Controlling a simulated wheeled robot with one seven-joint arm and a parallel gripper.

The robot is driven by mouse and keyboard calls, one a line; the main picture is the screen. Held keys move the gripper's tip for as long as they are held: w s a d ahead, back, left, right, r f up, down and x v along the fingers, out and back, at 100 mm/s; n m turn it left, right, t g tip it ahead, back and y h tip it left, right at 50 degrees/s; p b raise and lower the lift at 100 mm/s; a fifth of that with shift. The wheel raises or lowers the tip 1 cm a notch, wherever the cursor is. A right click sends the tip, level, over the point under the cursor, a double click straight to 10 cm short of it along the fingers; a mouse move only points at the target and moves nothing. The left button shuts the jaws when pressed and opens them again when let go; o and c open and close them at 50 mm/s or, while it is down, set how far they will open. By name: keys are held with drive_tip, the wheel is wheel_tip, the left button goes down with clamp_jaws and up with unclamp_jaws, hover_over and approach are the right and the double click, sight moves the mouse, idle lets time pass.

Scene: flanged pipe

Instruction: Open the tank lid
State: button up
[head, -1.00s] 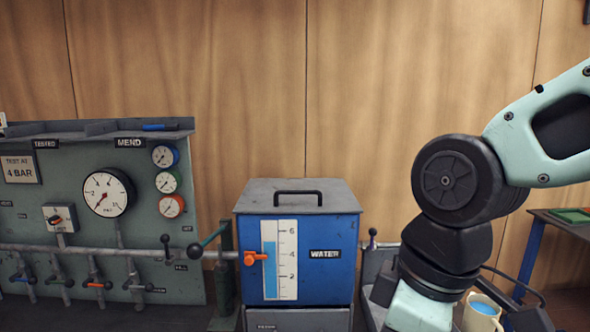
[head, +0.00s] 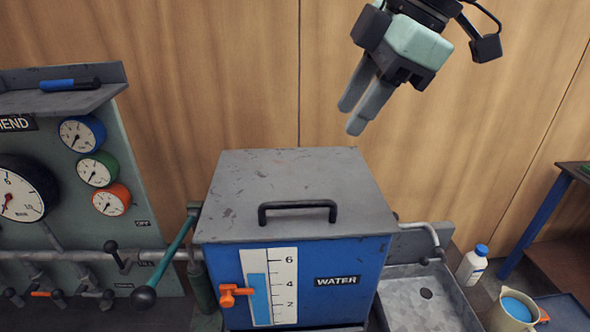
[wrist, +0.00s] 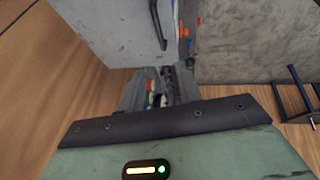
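The blue tank (head: 355,285) labelled WATER stands in the middle of the head view. Its grey lid (head: 290,175) lies flat and closed on top. A black bar handle (head: 297,207) is fixed near the lid's front edge. My gripper (head: 351,117) is in the air above the lid's back right, pointing down and left. Its two fingers look apart with nothing between them, and it touches nothing.
An orange tap (head: 235,293) and a level gauge (head: 270,287) are on the tank's front. A lever (head: 165,265) and a gauge panel (head: 60,215) stand left. A metal sink (head: 425,300), a white bottle (head: 472,265) and a jug (head: 515,308) are right. Above the lid is free.

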sight(293, 202)
drive_tip(key=p+x, duration=0.3)
drive_tip(key=x, duration=1.4)
drive_tip(key=shift+a+f, duration=0.1)
clamp_jaws()
